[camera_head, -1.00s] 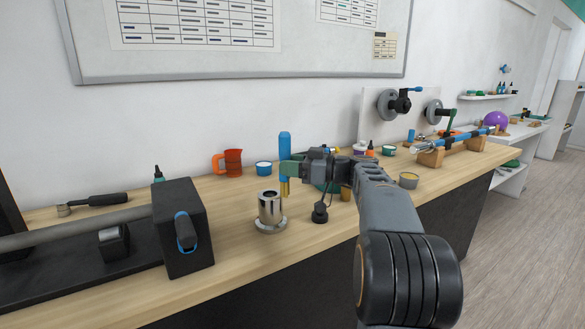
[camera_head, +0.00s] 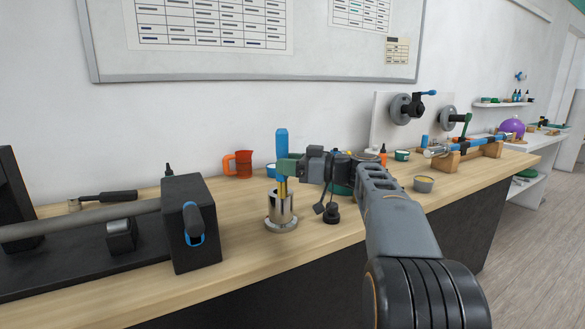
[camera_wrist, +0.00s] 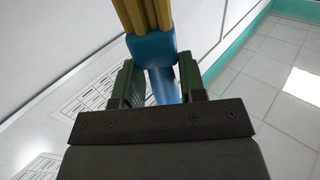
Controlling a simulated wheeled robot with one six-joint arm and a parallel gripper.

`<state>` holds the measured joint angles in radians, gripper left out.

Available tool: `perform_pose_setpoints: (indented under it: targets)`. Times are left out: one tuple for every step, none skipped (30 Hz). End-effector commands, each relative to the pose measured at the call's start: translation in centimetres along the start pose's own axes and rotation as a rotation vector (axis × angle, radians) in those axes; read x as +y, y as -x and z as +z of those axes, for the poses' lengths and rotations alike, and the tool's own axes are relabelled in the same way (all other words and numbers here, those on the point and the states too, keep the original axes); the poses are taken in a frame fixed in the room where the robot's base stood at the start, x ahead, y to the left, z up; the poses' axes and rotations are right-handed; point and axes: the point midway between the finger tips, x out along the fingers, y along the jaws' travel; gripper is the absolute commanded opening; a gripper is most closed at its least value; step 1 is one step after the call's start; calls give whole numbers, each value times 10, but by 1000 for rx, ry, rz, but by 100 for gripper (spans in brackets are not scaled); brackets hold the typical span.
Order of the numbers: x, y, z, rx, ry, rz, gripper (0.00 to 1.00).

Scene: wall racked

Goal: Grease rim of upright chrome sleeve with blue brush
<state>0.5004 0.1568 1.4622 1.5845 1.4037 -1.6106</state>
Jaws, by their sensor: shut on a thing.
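The chrome sleeve (camera_head: 281,211) stands upright on its wide flange on the wooden bench, left of centre in the head view. My gripper (camera_head: 287,168) is shut on the brush, just above the sleeve. The brush's blue handle (camera_head: 281,143) points up and its yellow bristles (camera_head: 282,187) point down at the sleeve's top. I cannot tell whether the bristles touch the rim or are in front of or inside it. In the wrist view, the green-padded jaws (camera_wrist: 160,84) clasp the blue handle (camera_wrist: 152,46), with the yellow bristles (camera_wrist: 148,14) at the top edge.
A black block machine (camera_head: 190,235) stands left of the sleeve. A small black knobbed object (camera_head: 331,214) is close on its right. A grey tin (camera_head: 423,184) stands right of my arm.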

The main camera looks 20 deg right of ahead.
Motion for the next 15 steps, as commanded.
perform_pose_setpoints:
  targets:
    - [-2,-2,2,-1,0,-2,14]
    - [-3,-3,2,-1,0,-3,14]
    - [-5,-5,2,0,1,-3,14]
    - [-6,-6,1,0,1,-3,14]
    - [-7,-7,1,0,2,-2,14]
    - [-8,-8,0,0,2,-1,14]
    - [-9,-8,0,0,2,-1,14]
    - [-9,-9,0,0,2,-1,14]
    - [-10,-10,0,0,2,0,14]
    - [-11,-10,1,0,2,-1,14]
    - [-12,-11,1,0,2,-1,14]
    - [-13,-13,2,0,1,-2,14]
    - [-14,-14,2,0,1,-2,14]
    - [-15,-15,3,0,2,-2,14]
    - [-17,-16,3,0,2,-2,14]
